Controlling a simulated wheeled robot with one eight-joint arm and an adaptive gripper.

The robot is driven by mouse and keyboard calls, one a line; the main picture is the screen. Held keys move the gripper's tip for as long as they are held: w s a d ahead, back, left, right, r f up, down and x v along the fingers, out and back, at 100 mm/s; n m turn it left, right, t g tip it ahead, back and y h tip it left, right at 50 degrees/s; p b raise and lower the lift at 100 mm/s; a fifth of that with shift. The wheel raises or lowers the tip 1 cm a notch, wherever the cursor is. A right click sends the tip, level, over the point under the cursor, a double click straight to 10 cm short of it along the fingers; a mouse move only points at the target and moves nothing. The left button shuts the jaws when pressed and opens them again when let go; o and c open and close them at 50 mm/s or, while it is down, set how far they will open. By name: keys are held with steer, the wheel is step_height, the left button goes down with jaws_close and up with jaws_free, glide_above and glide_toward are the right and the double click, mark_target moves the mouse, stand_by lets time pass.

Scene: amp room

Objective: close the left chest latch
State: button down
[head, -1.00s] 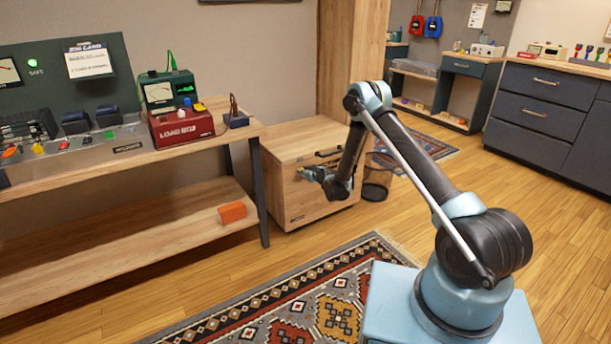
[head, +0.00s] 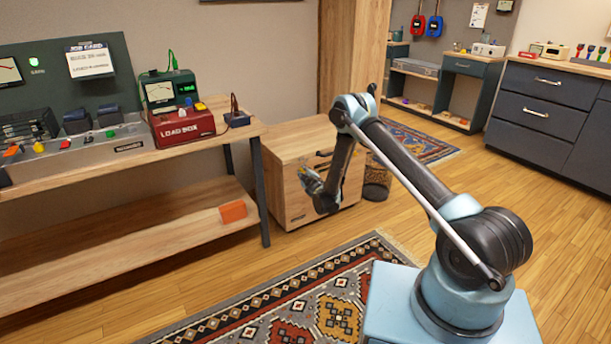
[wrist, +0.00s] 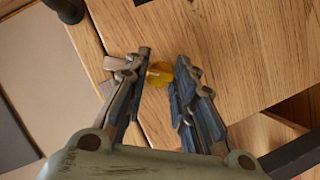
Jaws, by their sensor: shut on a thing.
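The wooden chest (head: 283,203) stands on the floor beyond my arm, with its lid (head: 300,138) down as far as I can see. My gripper (head: 306,177) is at the left part of its front face, below the lid. In the wrist view my gripper (wrist: 164,57) is shut on a small round brass-coloured piece, the left latch (wrist: 159,74), which shows between the two fingers. The rest of the latch is hidden by the fingers, and I cannot tell its exact position.
A wooden workbench (head: 100,168) stands left of the chest, with an orange block (head: 233,211) on its lower shelf. A wire bin (head: 377,183) stands right of the chest. A patterned rug (head: 300,295) lies in front; the floor between is clear.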

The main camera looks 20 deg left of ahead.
steer(key=n+t, duration=0.1)
steer(key=n, duration=0.2)
steer(key=n+t, duration=0.1)
steer(key=n, duration=0.1)
steer(key=shift+s+a+f+n+t, duration=0.2)
steer(key=shift+f+n+t, duration=0.05)
steer(key=shift+n+t, duration=0.05)
stand_by(0.4)
steer(key=c, duration=1.3)
jaws_free()
steer(key=shift+f, duration=0.1)
steer(key=shift+c, duration=0.2)
steer(key=shift+w, duration=0.1)
